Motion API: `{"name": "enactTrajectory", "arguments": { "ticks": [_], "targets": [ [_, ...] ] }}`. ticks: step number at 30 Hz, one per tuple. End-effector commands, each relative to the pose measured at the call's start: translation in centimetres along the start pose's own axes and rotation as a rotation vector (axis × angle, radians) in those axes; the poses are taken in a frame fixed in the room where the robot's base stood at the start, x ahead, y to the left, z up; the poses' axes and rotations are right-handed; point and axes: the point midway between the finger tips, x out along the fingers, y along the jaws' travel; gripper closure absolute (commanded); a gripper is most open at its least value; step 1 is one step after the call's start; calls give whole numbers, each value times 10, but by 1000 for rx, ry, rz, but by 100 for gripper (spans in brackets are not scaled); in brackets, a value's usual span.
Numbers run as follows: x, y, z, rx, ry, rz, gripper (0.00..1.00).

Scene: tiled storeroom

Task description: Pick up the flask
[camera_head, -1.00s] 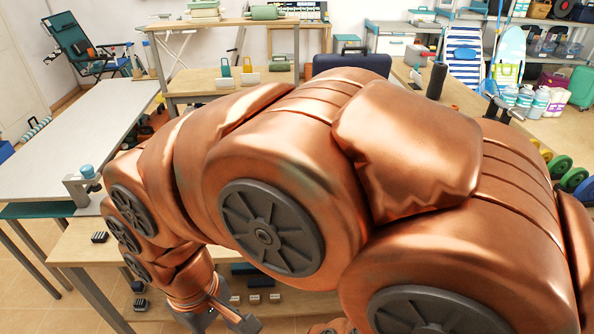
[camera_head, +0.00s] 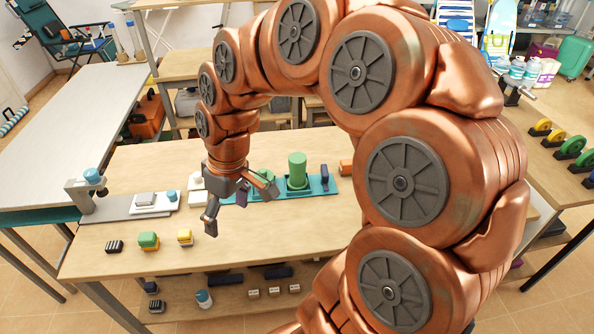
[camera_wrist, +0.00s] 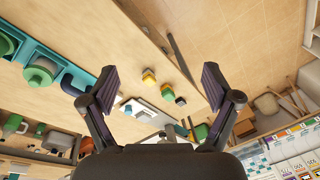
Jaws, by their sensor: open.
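A green cylinder (camera_head: 297,168), the most flask-like thing I see, stands upright on a teal tray (camera_head: 262,193) on the wooden workbench; I cannot tell for sure that it is the flask. My gripper (camera_head: 240,204) is open and empty above the bench, left of and nearer than the cylinder.
Left of the tray are a grey stand with a blue top (camera_head: 92,178) and a flat plate (camera_head: 153,203). Small green (camera_head: 148,240), yellow (camera_head: 185,237) and black (camera_head: 114,246) blocks lie near the bench's front-left. The bench's front middle is clear.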

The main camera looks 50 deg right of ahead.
Motion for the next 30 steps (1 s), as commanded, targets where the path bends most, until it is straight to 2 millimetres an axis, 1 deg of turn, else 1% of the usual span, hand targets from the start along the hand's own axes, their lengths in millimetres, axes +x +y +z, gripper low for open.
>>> {"name": "enactTrajectory", "arguments": {
  "ticks": [1, 2, 3, 5, 6, 8, 9, 11, 12, 14, 15, 17, 18, 21, 24, 25, 27, 30],
  "targets": [
    [-2, 17, -13, -8, 24, -11, 12],
    [-3, 27, -21, -17, 43, -13, 12],
    [-5, 42, -30, -27, 68, -16, 12],
    [-4, 64, -40, -41, 97, -19, 12],
    [-5, 80, -47, -48, 120, -20, 12],
    [-5, 107, -55, -53, 152, -13, 12],
    [-5, 125, -59, -55, 175, -9, 12],
    [-2, 154, -62, -56, 203, 1, 12],
    [-1, 174, -63, -53, 223, 10, 12],
    [2, 204, -60, -50, 246, 26, 12],
    [6, 224, -57, -45, 260, 34, 12],
    [8, 254, -50, -36, 279, 57, 12],
    [12, 274, -44, -29, 290, 71, 12],
    [20, 313, -28, -14, 305, 104, 12],
    [27, 342, -11, 0, 312, 129, 12],
    [29, 348, -7, 3, 312, 135, 12],
    [31, 359, 0, 6, 313, 146, 12],
    [35, 366, 4, 8, 313, 152, 12]
  ]
}}
